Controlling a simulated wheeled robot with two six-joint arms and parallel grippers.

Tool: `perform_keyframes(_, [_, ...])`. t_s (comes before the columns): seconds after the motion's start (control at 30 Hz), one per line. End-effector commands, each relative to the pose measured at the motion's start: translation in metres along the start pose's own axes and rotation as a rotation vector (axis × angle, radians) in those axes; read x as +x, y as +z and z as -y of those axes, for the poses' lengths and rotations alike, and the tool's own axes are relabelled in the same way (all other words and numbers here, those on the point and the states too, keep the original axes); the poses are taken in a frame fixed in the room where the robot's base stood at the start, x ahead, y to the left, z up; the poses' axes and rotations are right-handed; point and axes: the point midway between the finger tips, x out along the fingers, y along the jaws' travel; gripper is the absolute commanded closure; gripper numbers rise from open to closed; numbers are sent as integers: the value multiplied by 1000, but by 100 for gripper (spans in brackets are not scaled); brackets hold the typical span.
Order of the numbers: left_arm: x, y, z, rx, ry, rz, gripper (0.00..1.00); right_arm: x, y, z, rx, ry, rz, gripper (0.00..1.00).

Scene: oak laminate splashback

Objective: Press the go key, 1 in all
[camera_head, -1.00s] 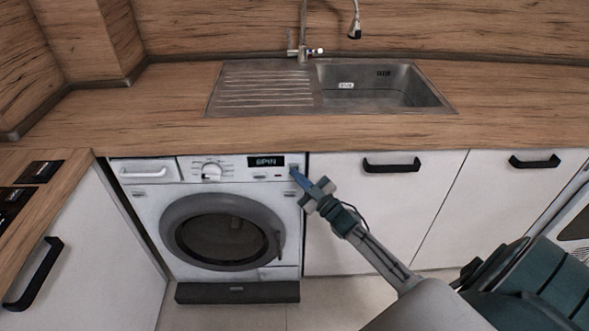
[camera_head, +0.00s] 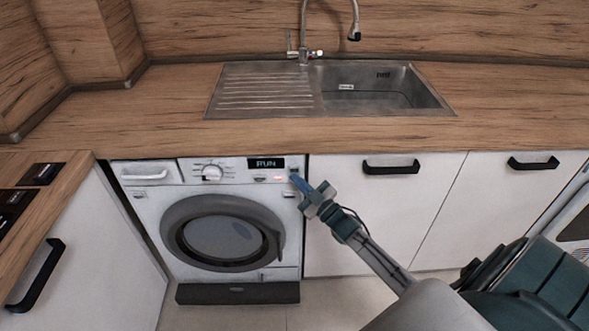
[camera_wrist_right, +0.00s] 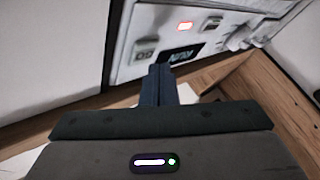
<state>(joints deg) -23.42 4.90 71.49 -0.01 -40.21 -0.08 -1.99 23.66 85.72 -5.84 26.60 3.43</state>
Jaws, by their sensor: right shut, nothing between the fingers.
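The washing machine (camera_head: 150,205) is built in under the counter, with its round door (camera_head: 222,232) shut. Its display (camera_head: 266,163) reads RUN, and a red light (camera_head: 278,178) glows below it. The go key (camera_wrist_right: 145,50), marked GO, is beside the display (camera_wrist_right: 181,56) in the right wrist view. My right gripper (camera_head: 295,179) is shut and empty, with its blue fingertips just below the go key in the head view. The fingertips (camera_wrist_right: 158,72) look close to the key, seemingly with a small gap. My left gripper is out of view.
A programme dial (camera_head: 211,172) and a drawer (camera_head: 146,173) are on the panel's left. The wooden counter (camera_head: 150,130) with the sink (camera_head: 375,88) overhangs above. White cabinets with black handles (camera_head: 391,167) stand to the right.

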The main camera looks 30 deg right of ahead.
Motion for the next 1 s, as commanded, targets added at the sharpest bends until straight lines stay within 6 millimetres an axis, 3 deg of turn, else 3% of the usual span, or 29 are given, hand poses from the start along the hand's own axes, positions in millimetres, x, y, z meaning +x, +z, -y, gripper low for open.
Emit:
perform_keyframes(0.33, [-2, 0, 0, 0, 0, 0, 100, -2, -2, 2, 1, 0, 0, 100])
perform_keyframes(0.73, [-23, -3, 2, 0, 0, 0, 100, -28, -22, 20, 2, -1, 1, 100])
perform_keyframes(1.0, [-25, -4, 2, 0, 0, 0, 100, -36, -26, 26, 0, 0, 0, 100])
